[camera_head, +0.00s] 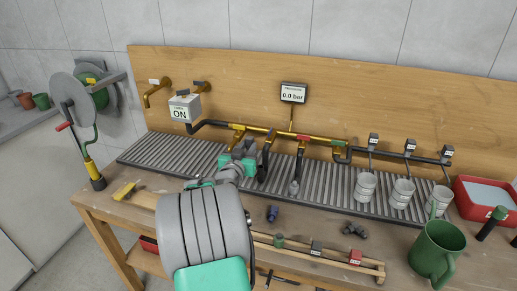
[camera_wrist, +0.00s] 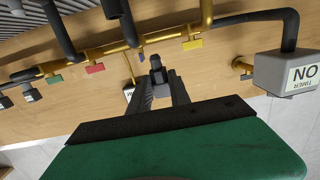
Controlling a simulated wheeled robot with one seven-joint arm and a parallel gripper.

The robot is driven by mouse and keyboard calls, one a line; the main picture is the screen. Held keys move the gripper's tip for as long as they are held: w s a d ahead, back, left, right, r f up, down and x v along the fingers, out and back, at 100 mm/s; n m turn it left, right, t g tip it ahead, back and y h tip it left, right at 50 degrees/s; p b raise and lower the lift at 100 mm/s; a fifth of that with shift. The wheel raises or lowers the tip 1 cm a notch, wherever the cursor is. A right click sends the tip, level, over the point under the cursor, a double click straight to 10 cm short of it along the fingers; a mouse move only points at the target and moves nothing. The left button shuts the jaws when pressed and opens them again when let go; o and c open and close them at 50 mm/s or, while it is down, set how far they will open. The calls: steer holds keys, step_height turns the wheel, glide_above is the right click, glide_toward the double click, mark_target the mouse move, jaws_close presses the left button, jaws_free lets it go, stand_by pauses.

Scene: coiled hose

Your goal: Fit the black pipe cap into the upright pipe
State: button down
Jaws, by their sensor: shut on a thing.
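My gripper (camera_wrist: 160,84) is shut on a small black piece, the black pipe cap (camera_wrist: 156,62), at its fingertips in the wrist view. The cap is in front of the wooden backboard, close to the brass pipe line; I cannot tell whether it touches anything. In the head view my gripper (camera_head: 238,160) is above the grey ribbed rack and largely hides the cap. A brass branch pipe (camera_wrist: 206,12) by the yellow tag shows beside the gripper in the wrist view. I cannot tell for certain which branch is the upright pipe.
A timer box (camera_head: 184,106) reading ON stands left of my gripper. Red-tagged (camera_head: 303,150) and green-tagged (camera_head: 341,150) branches lie to the right. A green mug (camera_head: 437,252), white cups (camera_head: 402,192) and small fittings occupy the bench's right and front.

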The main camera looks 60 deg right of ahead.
steer(key=shift+h, duration=0.6)
steer(key=s, duration=0.1)
steer(key=s+d+r, duration=0.1)
steer(key=s, duration=0.1)
steer(key=shift+s+d+r, duration=0.2)
steer(key=shift+s+d, duration=0.05)
steer(key=shift+s, duration=0.05)
steer(key=shift+f, duration=0.15)
step_height(320, 180, down, 6)
steer(key=b, duration=0.7)
steer(key=shift+a, duration=0.1)
steer(key=shift+f, duration=0.3)
steer(key=shift+f, duration=0.25)
steer(key=shift+f, duration=0.1)
